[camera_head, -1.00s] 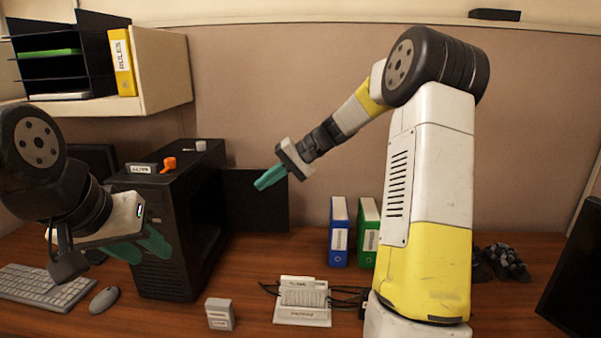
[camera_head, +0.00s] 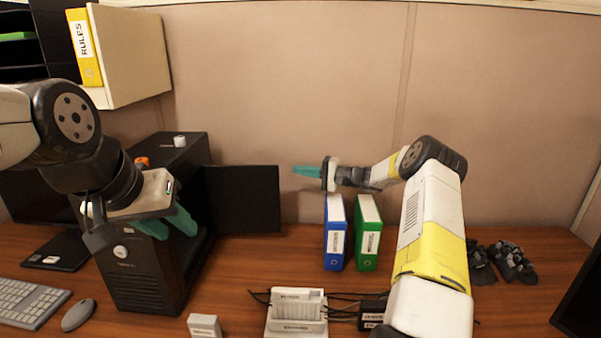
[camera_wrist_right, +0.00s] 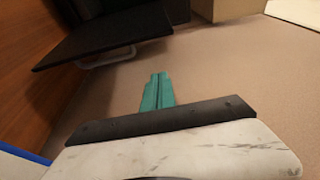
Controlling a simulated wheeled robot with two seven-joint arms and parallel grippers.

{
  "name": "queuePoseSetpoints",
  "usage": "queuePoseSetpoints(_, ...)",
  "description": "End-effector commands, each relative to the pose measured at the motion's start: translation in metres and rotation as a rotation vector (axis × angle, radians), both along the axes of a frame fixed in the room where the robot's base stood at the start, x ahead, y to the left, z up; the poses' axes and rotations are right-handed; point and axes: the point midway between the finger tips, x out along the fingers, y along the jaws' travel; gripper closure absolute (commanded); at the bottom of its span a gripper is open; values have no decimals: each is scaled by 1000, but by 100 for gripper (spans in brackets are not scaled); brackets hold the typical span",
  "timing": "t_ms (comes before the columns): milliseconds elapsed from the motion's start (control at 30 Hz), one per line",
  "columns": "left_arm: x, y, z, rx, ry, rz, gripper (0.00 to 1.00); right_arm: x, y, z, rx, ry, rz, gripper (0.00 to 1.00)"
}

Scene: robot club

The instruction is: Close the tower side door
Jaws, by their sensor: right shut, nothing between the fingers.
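The black computer tower (camera_head: 140,285) stands on the desk at left. Its side door, a flat black panel (camera_head: 242,200), stands swung open to the right of the tower, near the back wall. In the right wrist view the door (camera_wrist_right: 105,40) lies at upper left, with a pale handle on it. My right gripper (camera_head: 296,170) is shut and empty, just right of the door's free edge and apart from it. Its closed teal fingers also show in the right wrist view (camera_wrist_right: 158,80). My left gripper (camera_head: 172,228) is in front of the tower with its fingers apart, hiding part of the tower's front.
A blue binder (camera_head: 336,235) and a green binder (camera_head: 367,235) stand below my right forearm. A white card holder (camera_head: 296,318) with cables sits at front centre. A cabinet (camera_head: 135,55) hangs upper left. The partition wall (camera_head: 300,90) is close behind.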

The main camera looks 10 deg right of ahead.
Motion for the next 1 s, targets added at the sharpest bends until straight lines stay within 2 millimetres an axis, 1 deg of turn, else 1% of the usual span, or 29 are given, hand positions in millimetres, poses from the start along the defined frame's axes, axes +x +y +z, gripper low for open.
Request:
queuePoseSetpoints(33, 0, 0, 0, 0, 0, 0, 64, 5, 12, 0, 0, -1, 4, 100)
queuePoseSetpoints(233, 0, 0, 0, 0, 0, 0, 64, 24, 52, 0, 0, 0, 4, 100)
queuePoseSetpoints(267, 0, 0, 0, 0, 0, 0, 64, 21, 50, 1, 0, 1, 0, 100)
queuePoseSetpoints(300, 0, 0, 0, 0, 0, 0, 64, 14, 49, 1, -1, 2, 0, 100)
queuePoseSetpoints(400, 0, 0, 0, 0, 0, 0, 64, 2, 50, 1, 0, 2, -1, 100)
queuePoseSetpoints(600, 0, 0, 0, 0, 0, 0, 64, -13, 53, 1, -1, 0, 0, 100)
queuePoseSetpoints(767, 0, 0, 0, 0, 0, 0, 64, -16, 53, 1, -1, 0, 0, 100)
queuePoseSetpoints(1000, 0, 0, 0, 0, 0, 0, 64, -16, 53, 1, -1, 0, 0, 100)
